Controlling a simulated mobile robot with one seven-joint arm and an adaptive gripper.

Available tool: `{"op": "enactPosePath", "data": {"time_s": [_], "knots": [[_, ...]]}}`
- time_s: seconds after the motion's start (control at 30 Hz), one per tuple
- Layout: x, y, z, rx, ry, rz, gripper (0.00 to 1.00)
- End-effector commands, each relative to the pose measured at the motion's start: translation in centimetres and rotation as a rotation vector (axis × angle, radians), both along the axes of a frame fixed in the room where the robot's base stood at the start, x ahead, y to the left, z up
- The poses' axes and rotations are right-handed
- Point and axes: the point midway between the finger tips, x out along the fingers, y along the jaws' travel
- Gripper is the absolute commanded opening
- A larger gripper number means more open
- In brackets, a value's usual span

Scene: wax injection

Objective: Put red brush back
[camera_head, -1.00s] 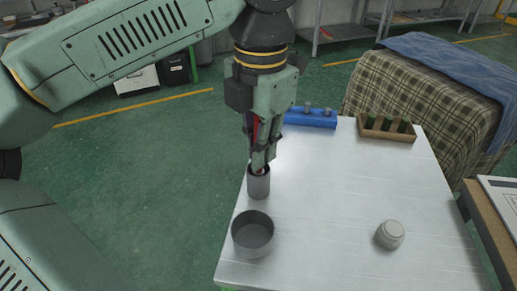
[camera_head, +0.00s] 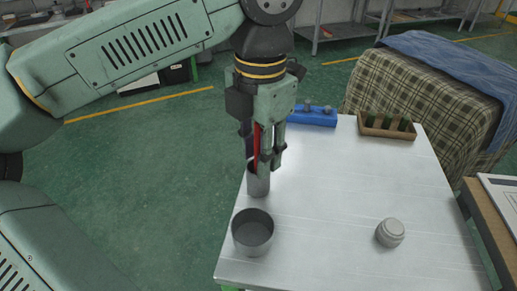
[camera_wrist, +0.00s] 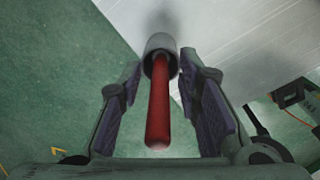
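The red brush (camera_head: 257,145) stands with its lower end in a narrow grey cup (camera_head: 258,183) on the table's left side. In the wrist view, the red handle (camera_wrist: 158,110) rises out of the cup (camera_wrist: 161,45) toward the camera. My gripper (camera_head: 268,160) is just above the cup. In the wrist view, my gripper's fingers (camera_wrist: 162,72) are spread on either side of the handle, with visible gaps, not touching it. The brush's lower end is hidden inside the cup.
A wider grey bowl (camera_head: 253,240) stands in front of the cup. A blue holder (camera_head: 312,117) and a wooden rack (camera_head: 388,132) stand at the back. The table's middle (camera_head: 325,190) is clear.

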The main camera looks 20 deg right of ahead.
Motion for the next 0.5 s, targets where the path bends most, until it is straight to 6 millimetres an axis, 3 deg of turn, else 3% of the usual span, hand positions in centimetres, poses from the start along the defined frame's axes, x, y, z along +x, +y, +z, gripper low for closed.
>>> {"op": "enactPosePath", "data": {"time_s": [0.23, 0.5], "knots": [[0.0, -0.1, 1.8, -0.001, -0.001, 0.002, 0.31], [-0.1, -0.2, 7.7, -0.002, -0.002, 0.002, 0.31]]}}
